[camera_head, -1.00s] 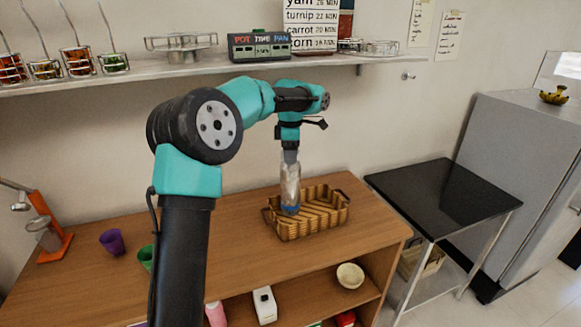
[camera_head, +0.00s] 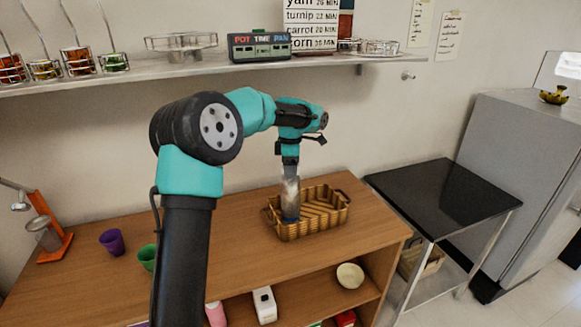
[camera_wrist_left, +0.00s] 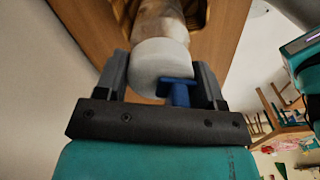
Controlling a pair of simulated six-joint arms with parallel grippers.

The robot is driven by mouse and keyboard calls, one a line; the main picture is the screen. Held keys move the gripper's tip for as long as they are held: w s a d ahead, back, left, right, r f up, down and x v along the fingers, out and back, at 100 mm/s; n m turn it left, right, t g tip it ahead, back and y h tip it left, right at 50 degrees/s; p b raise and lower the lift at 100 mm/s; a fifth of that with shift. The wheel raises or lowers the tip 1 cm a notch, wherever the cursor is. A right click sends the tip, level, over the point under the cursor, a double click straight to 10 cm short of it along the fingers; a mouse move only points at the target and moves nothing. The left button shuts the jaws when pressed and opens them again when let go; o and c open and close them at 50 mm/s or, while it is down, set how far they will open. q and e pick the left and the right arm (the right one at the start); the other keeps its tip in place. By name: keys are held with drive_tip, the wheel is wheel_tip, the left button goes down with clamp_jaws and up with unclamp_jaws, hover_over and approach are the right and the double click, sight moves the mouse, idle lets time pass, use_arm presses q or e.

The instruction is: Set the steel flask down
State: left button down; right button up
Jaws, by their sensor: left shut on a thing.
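The steel flask (camera_head: 290,203) hangs roughly upright below my left gripper (camera_head: 290,174), with a blue part at its bottom. My left gripper is shut on the flask's top end. In the left wrist view the flask's pale round end (camera_wrist_left: 158,58) sits between the two fingers, with a blue tab beside it. In the head view the flask's lower end overlaps the left end of the woven basket (camera_head: 322,222). I cannot tell whether its bottom touches the basket floor. My right gripper is not in view.
The basket stands on the wooden counter (camera_head: 225,260). A purple cup (camera_head: 112,241) and a green cup (camera_head: 147,256) stand to the left. A black-topped table (camera_head: 443,196) is at the right. A shelf (camera_head: 380,59) runs along the wall above.

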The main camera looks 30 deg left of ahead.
use_arm(q)
drive_tip(key=shift+c, duration=1.1)
unclamp_jaws()
drive_tip(key=shift+f, duration=0.1)
drive_tip(key=shift+r, duration=3.9)
